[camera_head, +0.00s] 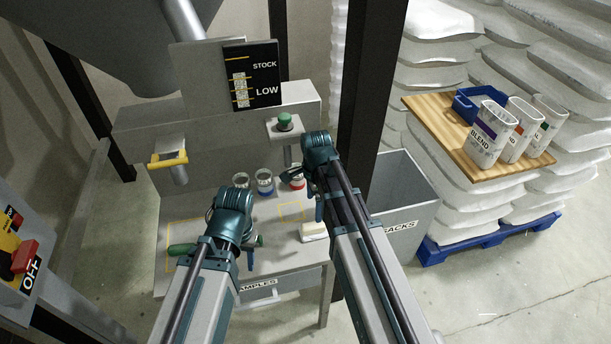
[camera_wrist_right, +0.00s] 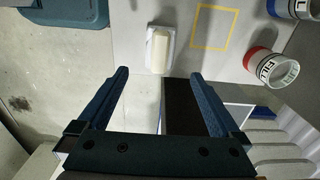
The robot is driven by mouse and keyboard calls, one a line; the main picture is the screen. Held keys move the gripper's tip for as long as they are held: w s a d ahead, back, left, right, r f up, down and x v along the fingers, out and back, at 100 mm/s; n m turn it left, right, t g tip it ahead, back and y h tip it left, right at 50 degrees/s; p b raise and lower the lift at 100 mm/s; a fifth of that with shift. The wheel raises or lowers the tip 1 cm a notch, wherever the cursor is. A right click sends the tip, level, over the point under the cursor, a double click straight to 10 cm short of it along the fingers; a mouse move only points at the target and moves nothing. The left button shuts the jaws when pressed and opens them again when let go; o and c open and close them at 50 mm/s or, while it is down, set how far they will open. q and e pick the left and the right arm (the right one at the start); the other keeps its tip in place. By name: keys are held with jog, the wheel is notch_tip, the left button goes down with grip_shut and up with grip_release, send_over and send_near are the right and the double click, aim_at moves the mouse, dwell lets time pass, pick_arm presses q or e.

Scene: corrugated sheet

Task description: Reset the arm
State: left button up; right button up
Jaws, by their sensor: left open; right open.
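My left gripper (camera_head: 250,250) is low over the front left of the grey table, mostly hidden behind its own wrist. A green-handled tool (camera_head: 182,250) lies beside it; whether they touch cannot be told. My right gripper (camera_head: 318,205) is over the table's right side, partly hidden by its arm in the head view. In the right wrist view, the right gripper (camera_wrist_right: 158,75) has its two blue fingers wide apart with nothing between them. A cream block on a white base (camera_wrist_right: 160,48) lies just beyond the fingertips; it also shows in the head view (camera_head: 313,231).
Blue-banded (camera_head: 265,182) and red-banded (camera_head: 297,180) cups stand at the table's back. A green button (camera_head: 284,121) is on a post behind. A grey sacks bin (camera_head: 405,205) stands right of the table. A wooden board (camera_head: 435,115) with labelled containers is further right.

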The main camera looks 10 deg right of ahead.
jog(key=s+n, duration=0.9)
jog(key=n, duration=0.8)
jog(key=s+a+n+h, duration=0.1)
jog(key=s+a+n, duration=0.3)
jog(key=a, duration=0.6)
jog(key=shift+s+a, duration=0.25)
jog(key=shift+s, duration=0.45)
pick_arm(q)
jog(key=shift+o, duration=0.2)
